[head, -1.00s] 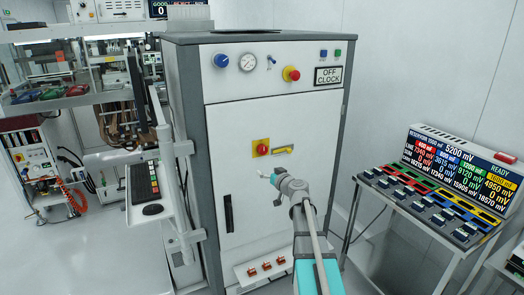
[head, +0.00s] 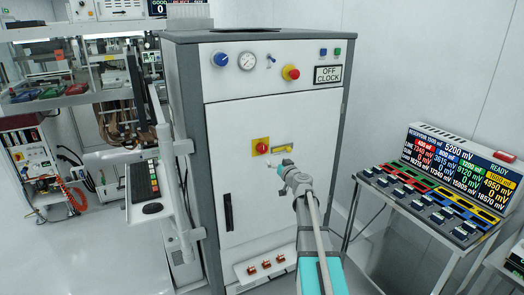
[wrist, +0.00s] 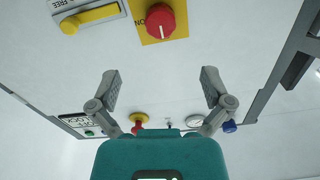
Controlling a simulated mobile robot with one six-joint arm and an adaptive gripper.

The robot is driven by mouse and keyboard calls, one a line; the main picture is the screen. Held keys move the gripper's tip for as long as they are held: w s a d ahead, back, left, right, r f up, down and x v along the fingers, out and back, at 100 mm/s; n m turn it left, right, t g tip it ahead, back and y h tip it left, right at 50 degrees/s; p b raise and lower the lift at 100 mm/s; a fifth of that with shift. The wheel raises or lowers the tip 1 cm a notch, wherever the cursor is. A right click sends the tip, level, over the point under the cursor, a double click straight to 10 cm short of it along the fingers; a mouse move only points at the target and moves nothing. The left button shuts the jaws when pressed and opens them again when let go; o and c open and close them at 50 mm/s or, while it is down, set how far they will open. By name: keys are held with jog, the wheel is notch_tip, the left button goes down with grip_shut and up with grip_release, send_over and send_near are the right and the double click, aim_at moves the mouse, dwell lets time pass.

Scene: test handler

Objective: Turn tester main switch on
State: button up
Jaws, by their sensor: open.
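A red rotary switch (head: 261,149) on a yellow plate is on the white cabinet door. It also shows at the top of the wrist view (wrist: 160,20), where the cabinet appears upside down. The plate carries an ON label, and a pale mark on the knob points toward the gauge side. I cannot tell from the lettering alone which position it is set to. My gripper (wrist: 160,74) is open and empty, its two fingers spread wide. In the head view my gripper (head: 283,164) is just right of and below the switch, apart from it.
A yellow latch (head: 283,148) labelled FREE is right of the switch, close to my gripper. Above are a red emergency button (head: 291,73), a gauge (head: 247,62) and a blue knob (head: 221,60). A display bench (head: 430,205) stands at right; a monitor arm is at left.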

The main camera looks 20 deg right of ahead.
aim_at(263, 150)
jog(key=w, duration=1.2)
jog(key=shift+w+a, duration=0.1)
jog(key=shift+a, duration=0.15)
jog(key=shift+c, duration=0.3)
jog(key=c, duration=1.1)
